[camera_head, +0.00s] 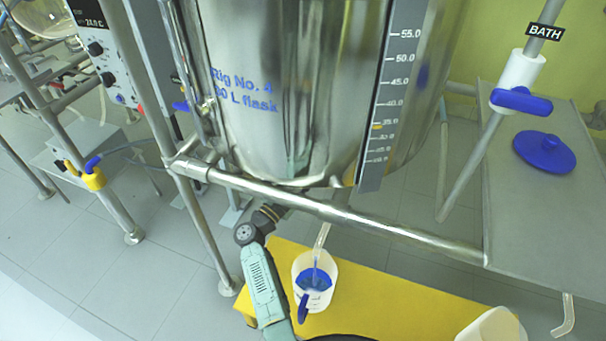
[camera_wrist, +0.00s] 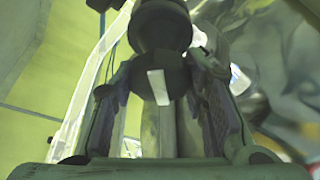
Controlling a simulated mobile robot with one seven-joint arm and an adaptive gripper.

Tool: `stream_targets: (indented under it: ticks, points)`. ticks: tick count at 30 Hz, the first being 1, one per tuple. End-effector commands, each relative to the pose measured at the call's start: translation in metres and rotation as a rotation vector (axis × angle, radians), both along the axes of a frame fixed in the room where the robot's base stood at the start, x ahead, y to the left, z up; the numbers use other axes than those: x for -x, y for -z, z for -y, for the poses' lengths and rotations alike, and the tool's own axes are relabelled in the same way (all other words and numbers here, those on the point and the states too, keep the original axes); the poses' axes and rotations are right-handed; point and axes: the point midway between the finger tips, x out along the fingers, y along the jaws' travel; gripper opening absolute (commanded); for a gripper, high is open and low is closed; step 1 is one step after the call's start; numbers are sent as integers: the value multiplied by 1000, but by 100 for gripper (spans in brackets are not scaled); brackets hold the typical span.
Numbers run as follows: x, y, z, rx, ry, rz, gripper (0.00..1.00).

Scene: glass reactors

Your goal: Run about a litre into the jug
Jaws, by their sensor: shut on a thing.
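The jug (camera_head: 331,270), translucent white with a blue handle (camera_head: 303,308), stands upright on a yellow platform (camera_head: 385,295) below the big steel vessel (camera_head: 290,90). A clear outlet tube (camera_head: 321,238) comes down over the jug's mouth. Blue shows inside the jug; I cannot tell whether it is liquid. In the head view my gripper (camera_head: 268,212) reaches under the vessel from the front, its fingertips mostly hidden. In the wrist view my gripper (camera_wrist: 160,100) is shut around a dark rounded valve part with a white mark (camera_wrist: 160,84).
A steel rail (camera_head: 340,212) crosses in front of the vessel, above the jug. The vessel's scale (camera_head: 390,95) has a yellow mark near 35. A white container (camera_head: 492,326) stands at lower right. A grey shelf (camera_head: 535,215) holds a blue lid (camera_head: 545,152), beside the BATH valve (camera_head: 521,99).

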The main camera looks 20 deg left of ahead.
Motion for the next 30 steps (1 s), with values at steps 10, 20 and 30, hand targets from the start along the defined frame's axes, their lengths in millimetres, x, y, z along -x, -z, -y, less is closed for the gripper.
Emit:
stream_targets:
  ticks: [10,20,30]
  points:
    - [0,0,0,-8,-1,-1,12]
    - [0,0,0,-6,-1,0,57]
    - [0,0,0,-6,-1,0,61]
